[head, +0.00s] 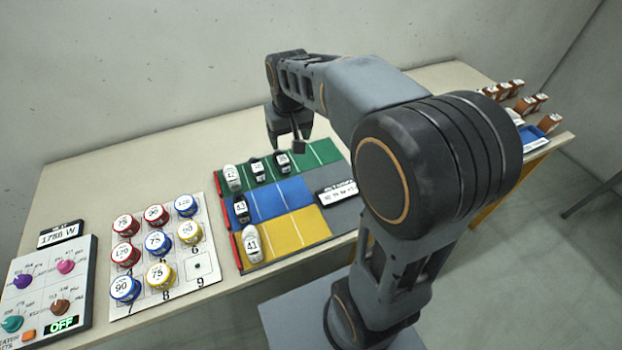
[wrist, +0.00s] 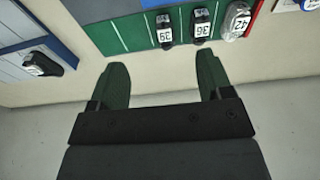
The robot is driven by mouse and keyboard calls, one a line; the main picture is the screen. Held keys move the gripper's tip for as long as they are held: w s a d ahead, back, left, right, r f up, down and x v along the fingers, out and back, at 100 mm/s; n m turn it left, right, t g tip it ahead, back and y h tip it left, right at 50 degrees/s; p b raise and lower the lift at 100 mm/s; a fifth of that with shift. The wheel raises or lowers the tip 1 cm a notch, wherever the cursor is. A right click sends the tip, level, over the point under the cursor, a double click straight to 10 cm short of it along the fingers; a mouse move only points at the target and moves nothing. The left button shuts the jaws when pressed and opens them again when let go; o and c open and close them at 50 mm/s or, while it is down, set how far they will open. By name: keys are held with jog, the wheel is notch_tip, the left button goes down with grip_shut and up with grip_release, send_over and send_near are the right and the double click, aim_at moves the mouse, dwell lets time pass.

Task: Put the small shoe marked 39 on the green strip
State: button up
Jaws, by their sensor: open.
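A small dark shoe marked 39 (wrist: 164,30) stands on the green strip (wrist: 112,30). It also shows in the head view (head: 283,162), rightmost of the shoes on that strip (head: 318,152). A dark shoe marked 36 (wrist: 201,26) and a white shoe marked 42 (wrist: 236,20) stand beside it, apart from it. My gripper (head: 289,143) is open and empty, raised above the back of the table near the green strip. In the wrist view its fingers (wrist: 163,72) are spread, with only bare table between them.
A dark shoe (head: 240,209) is on the blue strip and a white shoe marked 41 (head: 252,244) on the yellow. Another dark shoe (wrist: 40,64) lies on a blue-grey board at left in the wrist view; its number is unclear. Round tins (head: 158,243) stand at left.

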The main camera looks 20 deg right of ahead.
jog(key=s+f+t, duration=0.1)
jog(key=s+t, duration=0.1)
jog(key=s, duration=1.2)
jog(key=shift+s+f, duration=0.3)
jog(key=shift+f, duration=0.05)
